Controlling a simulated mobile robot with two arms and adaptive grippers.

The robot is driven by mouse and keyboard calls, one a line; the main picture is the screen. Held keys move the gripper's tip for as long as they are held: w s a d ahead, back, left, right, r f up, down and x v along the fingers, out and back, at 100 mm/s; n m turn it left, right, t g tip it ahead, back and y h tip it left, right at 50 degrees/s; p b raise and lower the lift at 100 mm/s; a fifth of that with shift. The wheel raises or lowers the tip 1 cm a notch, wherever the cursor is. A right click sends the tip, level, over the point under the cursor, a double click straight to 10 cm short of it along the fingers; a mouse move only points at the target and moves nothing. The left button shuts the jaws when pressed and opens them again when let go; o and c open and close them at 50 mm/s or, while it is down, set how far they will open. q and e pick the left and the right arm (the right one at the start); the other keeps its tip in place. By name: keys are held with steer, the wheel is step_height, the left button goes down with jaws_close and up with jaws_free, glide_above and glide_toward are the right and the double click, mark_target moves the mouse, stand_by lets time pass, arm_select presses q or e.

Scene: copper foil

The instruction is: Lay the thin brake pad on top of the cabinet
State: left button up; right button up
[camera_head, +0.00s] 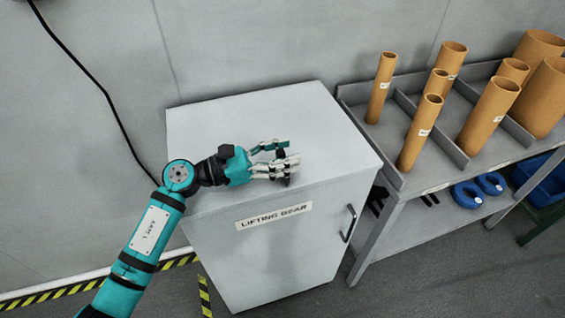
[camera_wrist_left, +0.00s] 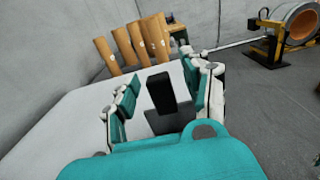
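The cabinet's pale grey top (camera_head: 240,110) fills the middle of the head view, above a front labelled "LIFTING GEAR". My left gripper (camera_head: 283,153) is over the right front part of this top. In the left wrist view its fingers (camera_wrist_left: 163,95) stand apart, with a gap visible on each side of a dark block, which looks like the thin brake pad (camera_wrist_left: 160,92). A darker grey patch lies below the block; I cannot tell whether it is shadow or part of it. In the head view the fingers mostly hide the dark piece. My right gripper is not in view.
A grey rack (camera_head: 390,150) with several cardboard tubes (camera_head: 488,115) stands right of the cabinet. Blue rings (camera_head: 467,194) lie on its lower shelf. The back and left of the cabinet top are clear. A wall runs behind. A black cable (camera_head: 100,90) hangs at left.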

arm_select(q)
steer(key=c, duration=0.9)
jaws_close()
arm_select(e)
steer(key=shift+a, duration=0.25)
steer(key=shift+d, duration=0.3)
arm_select(q)
steer(key=shift+r, duration=0.15)
steer(key=shift+r, duration=0.25)
steer(key=r, duration=0.1)
steer(key=r+b, duration=0.1)
steer(key=shift+s+r, duration=0.25)
steer(key=shift+r, duration=0.1)
steer(key=s+r+b, duration=0.1)
steer(key=s, duration=1.4)
steer(key=shift+s+d+r, duration=0.15)
steer(key=shift+s+r, duration=0.1)
steer(key=shift+s, duration=0.05)
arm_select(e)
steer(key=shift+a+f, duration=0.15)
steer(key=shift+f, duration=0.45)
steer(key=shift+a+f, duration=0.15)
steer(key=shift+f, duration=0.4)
